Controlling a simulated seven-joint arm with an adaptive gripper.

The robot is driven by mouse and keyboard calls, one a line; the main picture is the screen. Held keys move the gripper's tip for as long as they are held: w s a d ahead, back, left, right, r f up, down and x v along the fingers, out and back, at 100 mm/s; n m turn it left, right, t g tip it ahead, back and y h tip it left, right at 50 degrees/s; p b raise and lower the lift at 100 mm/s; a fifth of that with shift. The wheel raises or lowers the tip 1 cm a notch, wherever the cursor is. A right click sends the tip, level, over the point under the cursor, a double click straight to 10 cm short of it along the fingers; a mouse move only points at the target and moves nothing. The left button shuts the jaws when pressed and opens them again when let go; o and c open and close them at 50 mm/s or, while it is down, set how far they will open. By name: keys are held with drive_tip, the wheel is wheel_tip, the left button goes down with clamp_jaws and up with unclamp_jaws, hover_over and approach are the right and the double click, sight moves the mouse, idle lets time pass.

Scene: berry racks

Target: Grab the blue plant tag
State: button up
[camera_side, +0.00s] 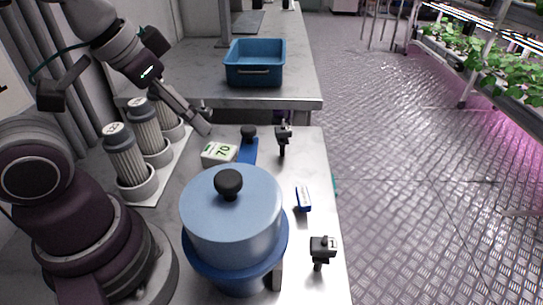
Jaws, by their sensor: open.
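My gripper (204,125) is at the upper left, above the back part of the near worktop. It is open, with nothing seen between its fingers, though the gap is hard to make out. A small blue and white piece (303,199) lies on the worktop right of the large blue pot, well apart from my gripper. I cannot tell for sure which blue piece is the plant tag.
The lidded blue pot (235,258) fills the front middle. White filter-like cylinders (126,160) stand in holders at left. Small black clamp-like items (283,138) (322,248) stand near the right edge. A blue bin (255,76) sits on the far table.

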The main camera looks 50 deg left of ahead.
drive_tip(key=n+g, duration=0.6)
drive_tip(key=n, duration=0.5)
hover_over(303, 194)
drive_tip(key=f, duration=1)
drive_tip(key=shift+a+f, duration=0.15)
drive_tip(key=shift+a, duration=0.15)
drive_tip(key=f, duration=1)
drive_tip(key=shift+d, duration=0.35)
drive_tip(key=c, duration=0.9)
